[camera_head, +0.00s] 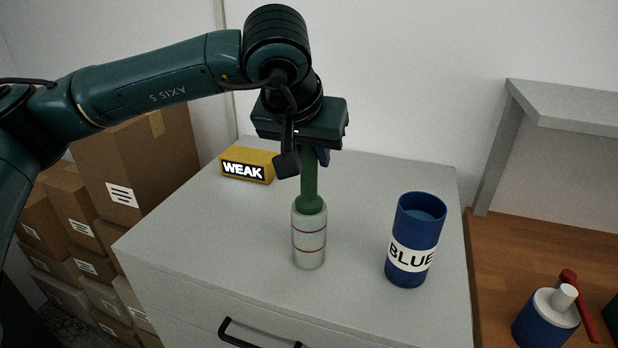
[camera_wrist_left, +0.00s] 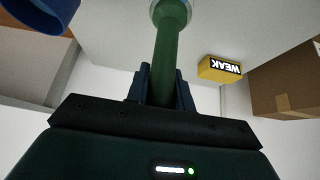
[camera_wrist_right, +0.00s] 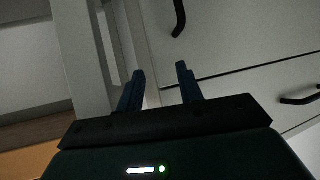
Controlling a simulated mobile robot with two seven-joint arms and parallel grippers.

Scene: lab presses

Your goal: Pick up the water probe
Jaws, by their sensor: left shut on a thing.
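The water probe seems to be the green rod (camera_head: 309,185) that stands upright in a whitish cylinder with red rings (camera_head: 309,238) on the grey cabinet top. My left gripper (camera_head: 312,155) points down from above and is shut on the upper part of the green rod. In the left wrist view the rod (camera_wrist_left: 171,45) runs between the two fingers (camera_wrist_left: 161,85). The rod's lower end is hidden in the cylinder. My right gripper (camera_wrist_right: 158,80) shows only in its own wrist view, with its fingers apart and nothing between them, near the cabinet's drawer fronts.
A blue cup labelled BLUE (camera_head: 415,240) stands right of the cylinder. A yellow block reading WEAK (camera_head: 247,165) sits behind at left. Cardboard boxes (camera_head: 130,170) are stacked at left. A wooden bench (camera_head: 530,250) at right holds a blue-and-white container (camera_head: 545,318).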

